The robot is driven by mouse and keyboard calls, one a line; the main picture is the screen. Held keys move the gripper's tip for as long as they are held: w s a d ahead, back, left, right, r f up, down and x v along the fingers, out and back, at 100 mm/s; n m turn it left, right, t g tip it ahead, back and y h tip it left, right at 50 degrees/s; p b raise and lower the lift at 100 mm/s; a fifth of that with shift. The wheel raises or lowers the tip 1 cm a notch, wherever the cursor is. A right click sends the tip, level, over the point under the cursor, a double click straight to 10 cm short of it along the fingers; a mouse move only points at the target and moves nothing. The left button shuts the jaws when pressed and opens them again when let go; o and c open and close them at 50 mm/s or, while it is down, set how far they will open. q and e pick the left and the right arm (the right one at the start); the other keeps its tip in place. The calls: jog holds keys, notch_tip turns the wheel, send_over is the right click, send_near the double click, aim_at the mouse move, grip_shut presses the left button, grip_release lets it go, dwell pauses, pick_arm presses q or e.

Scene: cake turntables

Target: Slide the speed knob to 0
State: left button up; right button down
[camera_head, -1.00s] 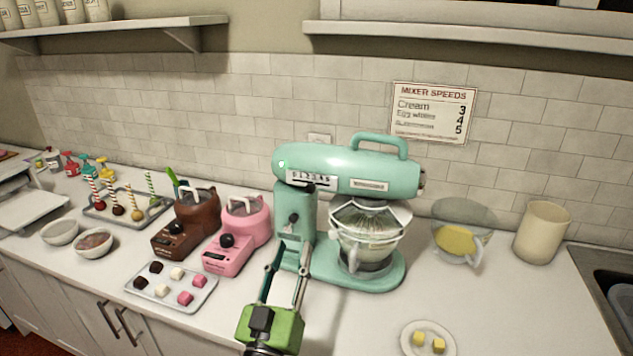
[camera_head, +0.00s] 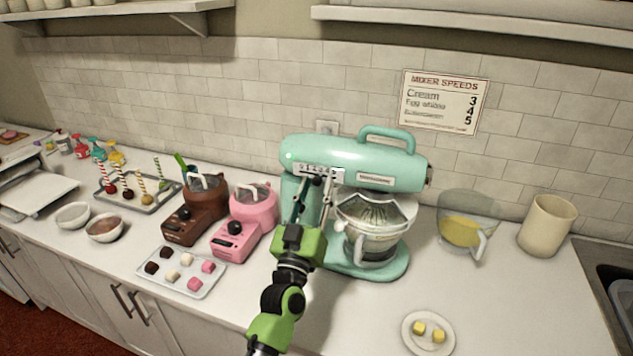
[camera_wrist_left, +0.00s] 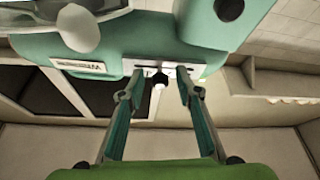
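The mint-green stand mixer (camera_head: 350,158) stands on the counter with a numbered speed panel (camera_head: 313,169) on its side. My left gripper (camera_head: 321,182) is right in front of this panel, fingers pointing at it and partly covering it. In the left wrist view the gripper (camera_wrist_left: 157,93) is open, its two fingers apart. Between the fingertips shows the small dark speed knob (camera_wrist_left: 160,79) on the panel, with a pale tip; I cannot tell whether a finger touches it. The knob's setting is unreadable. My right gripper is not in view.
A mixing bowl (camera_head: 370,240) sits under the mixer head. Pink (camera_head: 246,224) and brown (camera_head: 194,214) melting pots stand to the left, behind a tray of sweets (camera_head: 182,271). A plate with yellow cubes (camera_head: 428,333) lies front right. A "Mixer speeds" sign (camera_head: 444,101) hangs on the wall.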

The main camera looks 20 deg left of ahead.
aim_at(299, 167)
pick_arm(q)
jog(key=shift+w+r, duration=0.15)
jog(key=shift+w, duration=0.2)
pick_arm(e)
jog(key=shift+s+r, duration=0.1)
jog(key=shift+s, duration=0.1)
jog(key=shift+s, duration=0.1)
pick_arm(q)
grip_shut()
jog(key=a, duration=0.5)
jog(key=shift+a, duration=0.15)
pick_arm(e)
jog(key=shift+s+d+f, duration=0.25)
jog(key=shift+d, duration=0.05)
pick_arm(q)
grip_release()
jog(key=shift+a, duration=0.15)
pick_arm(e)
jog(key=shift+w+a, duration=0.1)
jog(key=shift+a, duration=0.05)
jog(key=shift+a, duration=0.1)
